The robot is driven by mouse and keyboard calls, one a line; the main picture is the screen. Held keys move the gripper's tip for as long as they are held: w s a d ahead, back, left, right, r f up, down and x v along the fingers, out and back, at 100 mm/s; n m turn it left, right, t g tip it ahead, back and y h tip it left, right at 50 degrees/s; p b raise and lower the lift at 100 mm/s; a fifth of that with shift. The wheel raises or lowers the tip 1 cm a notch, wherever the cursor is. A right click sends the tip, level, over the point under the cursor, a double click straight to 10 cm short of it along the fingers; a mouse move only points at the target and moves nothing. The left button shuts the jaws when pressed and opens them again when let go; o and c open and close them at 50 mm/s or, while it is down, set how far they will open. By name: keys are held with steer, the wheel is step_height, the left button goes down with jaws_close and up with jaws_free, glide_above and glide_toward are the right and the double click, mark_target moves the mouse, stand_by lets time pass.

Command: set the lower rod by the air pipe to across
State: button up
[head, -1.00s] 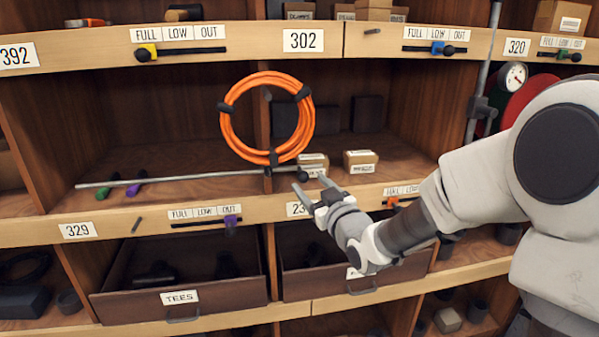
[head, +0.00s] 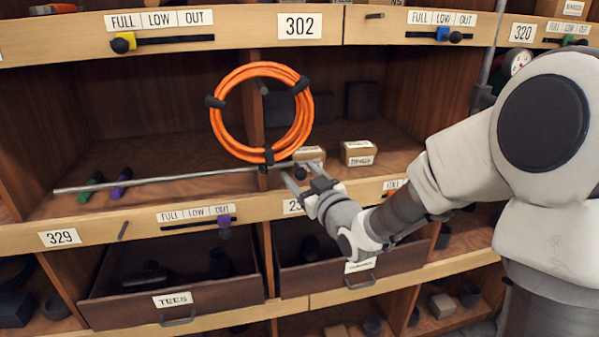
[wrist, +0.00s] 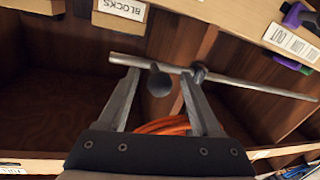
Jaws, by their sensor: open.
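A thin grey metal rod (head: 170,181) lies nearly level across the front of the middle shelf opening, its left end slightly lower. I cannot tell whether it is the task's lower rod. A dark fitting sits on it below the coiled orange hose (head: 220,128). My gripper (head: 301,172) is open at the rod's right end. In the wrist view the rod (wrist: 255,84) crosses at the fingertips of my gripper (wrist: 160,75), with a dark round knob (wrist: 158,83) between the fingers. Whether the fingers touch the rod is unclear.
Small labelled boxes (head: 358,153) stand just behind the rod's right end. Below are the shelf edge with a purple slider (head: 224,223) and the tees drawer (head: 225,296). A vertical grey pipe (head: 485,75) stands at right, partly behind my arm. Green and purple pieces lie behind the rod's left part.

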jaws_close()
stand_by(0.3)
stand_by(1.1)
